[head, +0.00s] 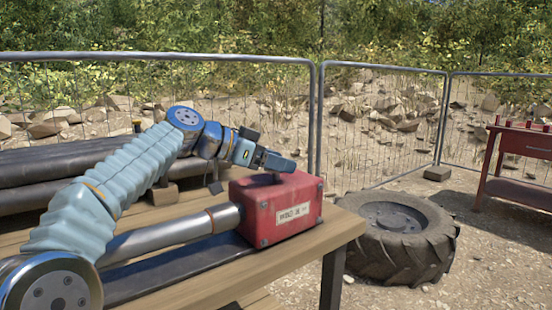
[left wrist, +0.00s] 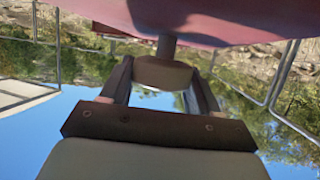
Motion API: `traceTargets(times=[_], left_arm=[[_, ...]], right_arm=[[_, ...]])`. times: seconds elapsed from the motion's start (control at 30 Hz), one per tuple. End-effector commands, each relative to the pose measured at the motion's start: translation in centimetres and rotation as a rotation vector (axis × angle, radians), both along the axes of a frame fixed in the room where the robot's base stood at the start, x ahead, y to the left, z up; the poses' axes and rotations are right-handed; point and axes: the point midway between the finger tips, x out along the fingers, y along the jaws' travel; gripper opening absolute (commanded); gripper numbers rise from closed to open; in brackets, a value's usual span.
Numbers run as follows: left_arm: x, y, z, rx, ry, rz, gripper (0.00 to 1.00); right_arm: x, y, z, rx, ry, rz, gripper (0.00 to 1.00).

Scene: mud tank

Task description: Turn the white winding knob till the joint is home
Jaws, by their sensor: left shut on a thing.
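A red box (head: 285,225) with a pale label on its front sits on the wooden bench. A grey metal pipe (head: 160,237) runs into its left side. My left gripper (head: 280,163) is over the top of the box. In the left wrist view its two fingers (left wrist: 162,85) are shut on the winding knob (left wrist: 161,73), one on each side. The knob looks dull grey-brown in shade, on a short dark shaft (left wrist: 167,46) from the red box (left wrist: 225,18). The gripper mostly hides the knob in the head view. My right gripper is not in view.
The wooden bench (head: 340,232) ends just right of the box. Dark pipes (head: 60,163) lie behind my left arm. A big tyre (head: 400,245) lies on the ground at right. A red table (head: 515,165) stands farther right. A mesh fence (head: 385,130) closes the back.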

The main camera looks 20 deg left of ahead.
Motion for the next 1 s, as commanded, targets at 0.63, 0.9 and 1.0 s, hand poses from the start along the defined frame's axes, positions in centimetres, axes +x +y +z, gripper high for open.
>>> traceTargets(times=[0.63,0.9,1.0], left_arm=[[0.06,-0.04,-0.27,0.003,0.005,-0.012,0.82],[-0.03,0.07,-0.09,0.002,0.002,-0.012,0.82],[-0.50,0.67,0.27,0.002,0.001,-0.010,0.82]], right_arm=[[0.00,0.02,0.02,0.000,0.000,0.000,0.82],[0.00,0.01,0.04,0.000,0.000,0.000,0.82],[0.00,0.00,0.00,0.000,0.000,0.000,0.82]])
